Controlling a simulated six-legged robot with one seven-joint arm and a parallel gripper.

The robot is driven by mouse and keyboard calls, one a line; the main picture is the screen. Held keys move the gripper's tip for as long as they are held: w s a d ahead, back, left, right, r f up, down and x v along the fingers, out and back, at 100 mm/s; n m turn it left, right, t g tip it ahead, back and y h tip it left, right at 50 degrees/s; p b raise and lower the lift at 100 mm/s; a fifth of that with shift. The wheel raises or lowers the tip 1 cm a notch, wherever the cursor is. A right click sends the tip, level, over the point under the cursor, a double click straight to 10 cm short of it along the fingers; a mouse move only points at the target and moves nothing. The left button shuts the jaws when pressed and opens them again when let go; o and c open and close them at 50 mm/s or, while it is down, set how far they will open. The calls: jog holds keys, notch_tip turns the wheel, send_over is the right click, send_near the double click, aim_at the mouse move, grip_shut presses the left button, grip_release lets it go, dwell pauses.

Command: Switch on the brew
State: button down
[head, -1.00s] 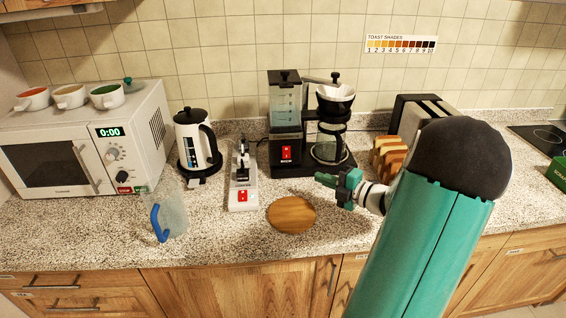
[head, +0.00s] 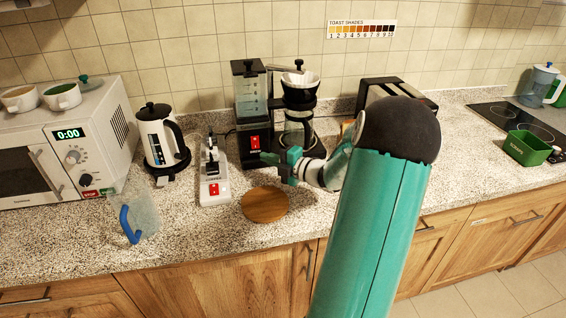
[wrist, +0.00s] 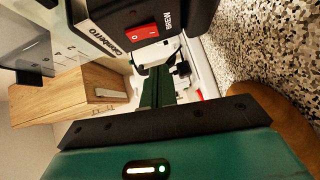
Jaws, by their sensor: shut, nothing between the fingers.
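The black coffee maker (head: 246,112) stands against the tiled wall, with a water tank on its left and a dripper over a glass carafe (head: 297,136) on its right. Its red BREW switch (head: 255,142) is on the lower front; in the wrist view the switch (wrist: 142,33) shows close up beside the BREW label. My gripper (head: 268,158) is shut and empty, just in front of the coffee maker and slightly right of and below the switch. In the wrist view the green fingers (wrist: 155,86) lie close below the switch in the picture, apparently apart from it.
A small white machine with a red switch (head: 213,188) stands left of my gripper. A round wooden board (head: 265,205) lies in front. A kettle (head: 160,140), a clear jug with a blue handle (head: 140,212) and a microwave (head: 60,150) are further left. A toaster (head: 390,92) is behind my arm.

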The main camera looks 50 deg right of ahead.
aim_at(253, 149)
jog(key=w, duration=0.1)
jog(key=w+d, duration=0.1)
jog(key=w, duration=0.1)
jog(key=w+d, duration=0.1)
jog(key=shift+w+f, duration=0.3)
jog(key=shift+w, duration=0.05)
jog(key=shift+w+d+f, duration=0.1)
jog(key=shift+w+d, duration=0.05)
jog(key=shift+w, duration=0.05)
jog(key=shift+s, duration=0.15)
